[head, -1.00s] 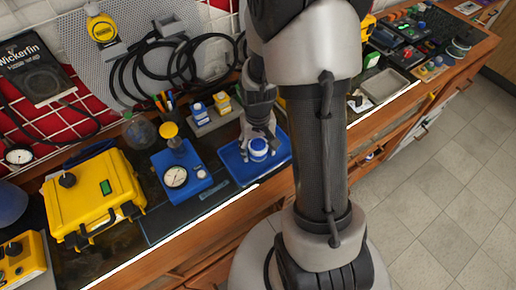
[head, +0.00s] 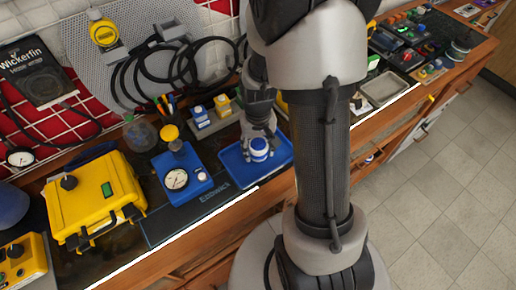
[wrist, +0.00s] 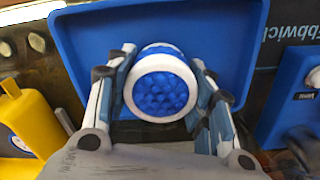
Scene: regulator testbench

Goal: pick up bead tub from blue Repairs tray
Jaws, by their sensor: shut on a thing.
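The bead tub (head: 259,149) is a small white tub with a blue band, upright over the blue Repairs tray (head: 234,165). In the wrist view the tub (wrist: 160,88) shows a white rim with blue beads inside. My gripper (head: 259,136) is shut on the tub, with one finger on each side of it in the wrist view (wrist: 161,92). The blue tray (wrist: 85,40) lies behind and under the tub in that view. Whether the tub's base touches the tray floor cannot be told.
A blue gauge unit (head: 182,178) with a dial stands left of the tray. A yellow case (head: 95,200) is further left. A grey holder with small blue and yellow containers (head: 213,115) stands behind the tray. The bench's front edge is close to the tray.

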